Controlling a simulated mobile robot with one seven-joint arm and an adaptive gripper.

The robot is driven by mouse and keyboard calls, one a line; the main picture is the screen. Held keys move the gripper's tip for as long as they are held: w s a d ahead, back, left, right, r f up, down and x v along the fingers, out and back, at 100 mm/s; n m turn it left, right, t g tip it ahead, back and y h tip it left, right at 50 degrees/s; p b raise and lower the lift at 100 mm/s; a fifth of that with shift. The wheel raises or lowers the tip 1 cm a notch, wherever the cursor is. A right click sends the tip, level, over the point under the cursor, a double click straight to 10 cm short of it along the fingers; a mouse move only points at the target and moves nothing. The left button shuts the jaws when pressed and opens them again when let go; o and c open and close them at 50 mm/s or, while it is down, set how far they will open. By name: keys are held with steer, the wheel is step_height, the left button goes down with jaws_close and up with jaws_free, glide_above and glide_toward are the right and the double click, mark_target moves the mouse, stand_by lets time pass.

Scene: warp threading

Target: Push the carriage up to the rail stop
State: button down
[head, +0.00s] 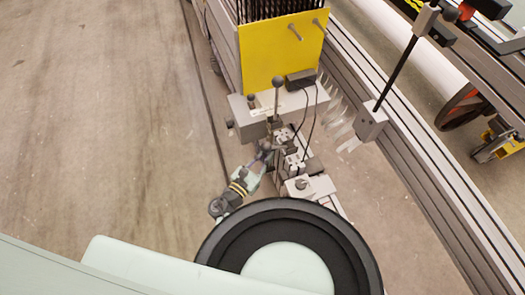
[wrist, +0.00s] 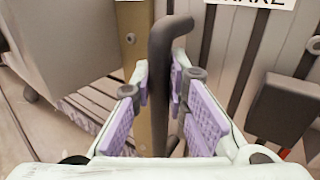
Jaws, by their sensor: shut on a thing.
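The grey carriage (head: 252,116) with an upright yellow panel (head: 275,55) stands at the upper middle of the head view. My gripper (head: 266,148) is at its near side, low by the rail. In the wrist view my gripper (wrist: 160,78) has its purple-padded fingers on both sides of a dark bent handle (wrist: 168,34), shut on it. What the handle joins to is partly hidden by the fingers. A grey block (head: 308,187) with a round knob sits at the near end of the rail; I cannot tell whether it is the rail stop.
A long grey beam (head: 400,150) runs diagonally on the right, with a black post (head: 395,75) clamped to it. Black cables (head: 312,120) hang beside the carriage. A dark box (wrist: 282,108) shows at the right of the wrist view. The floor (head: 100,130) at left is clear.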

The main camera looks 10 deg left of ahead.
steer(key=shift+d+r, duration=0.1)
steer(key=shift+d, duration=0.25)
steer(key=shift+s, duration=0.1)
steer(key=c, duration=1.8)
jaws_free()
steer(key=shift+c, duration=0.2)
steer(key=shift+a, duration=0.1)
steer(key=shift+a, duration=0.1)
